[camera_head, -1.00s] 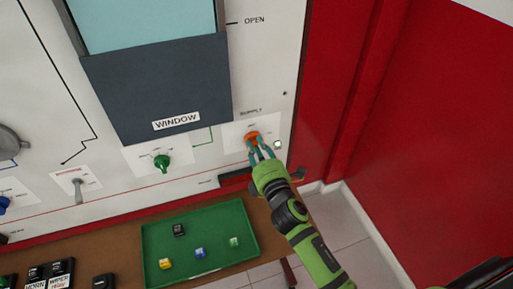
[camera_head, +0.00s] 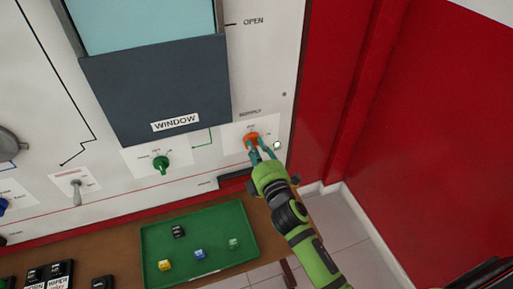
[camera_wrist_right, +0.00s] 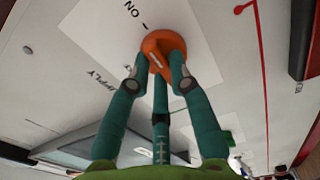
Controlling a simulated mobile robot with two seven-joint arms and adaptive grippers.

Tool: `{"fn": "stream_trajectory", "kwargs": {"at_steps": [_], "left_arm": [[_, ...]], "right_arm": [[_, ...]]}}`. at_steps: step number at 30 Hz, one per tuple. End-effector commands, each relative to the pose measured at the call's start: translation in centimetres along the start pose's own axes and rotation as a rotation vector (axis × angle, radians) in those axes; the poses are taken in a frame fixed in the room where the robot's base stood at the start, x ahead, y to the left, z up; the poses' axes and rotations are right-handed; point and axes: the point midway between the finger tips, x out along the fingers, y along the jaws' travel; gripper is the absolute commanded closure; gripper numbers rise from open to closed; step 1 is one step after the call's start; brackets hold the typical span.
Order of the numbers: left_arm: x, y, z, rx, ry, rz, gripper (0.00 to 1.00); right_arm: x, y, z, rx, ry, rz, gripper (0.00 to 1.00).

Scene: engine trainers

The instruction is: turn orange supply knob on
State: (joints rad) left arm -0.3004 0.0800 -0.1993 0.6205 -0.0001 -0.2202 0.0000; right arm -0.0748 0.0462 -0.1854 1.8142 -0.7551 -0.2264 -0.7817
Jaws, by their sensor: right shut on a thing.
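The orange supply knob (camera_head: 252,137) is on the white panel under the SUPPLY label, near the panel's right edge. My right gripper (camera_head: 261,150) reaches up to it from below, its teal fingers at the knob. In the right wrist view the fingertips (camera_wrist_right: 160,66) are closed around the orange knob (camera_wrist_right: 163,42), with one finger along its middle. They partly hide its lower side. A pale mark shows on the knob, and the ON label with a short tick is printed beyond it. My left gripper is out of view.
A green knob (camera_head: 161,163) and a toggle switch (camera_head: 76,192) are further left. Below, a green tray (camera_head: 151,241) with small coloured blocks lies on a brown bench. A red wall (camera_head: 430,130) stands at right.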

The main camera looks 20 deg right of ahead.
Motion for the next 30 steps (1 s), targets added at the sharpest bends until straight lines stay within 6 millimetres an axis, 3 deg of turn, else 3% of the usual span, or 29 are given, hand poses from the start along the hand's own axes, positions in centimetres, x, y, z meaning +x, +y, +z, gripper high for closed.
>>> {"fn": "stream_trajectory", "kwargs": {"at_steps": [1, 2, 3, 13, 17, 30], "left_arm": [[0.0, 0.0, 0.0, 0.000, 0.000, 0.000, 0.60], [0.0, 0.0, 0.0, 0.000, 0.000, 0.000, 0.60], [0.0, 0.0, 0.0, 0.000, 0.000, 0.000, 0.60], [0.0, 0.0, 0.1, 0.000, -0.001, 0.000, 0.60], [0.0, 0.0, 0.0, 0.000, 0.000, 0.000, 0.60], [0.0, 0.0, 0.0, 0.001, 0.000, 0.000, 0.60]], "right_arm": [[0.0, 0.0, 0.0, 0.004, 0.000, 0.000, 1.00], [0.0, 0.0, 0.0, 0.004, 0.000, 0.000, 0.67], [0.0, 0.0, 0.0, 0.004, 0.000, 0.000, 0.55], [-0.1, 0.0, 0.0, 0.001, 0.000, -0.001, 0.55], [-1.0, -0.1, 0.0, 0.001, 0.000, -0.002, 0.55], [-9.6, -0.1, 0.0, 0.003, -0.002, -0.004, 0.55]]}}
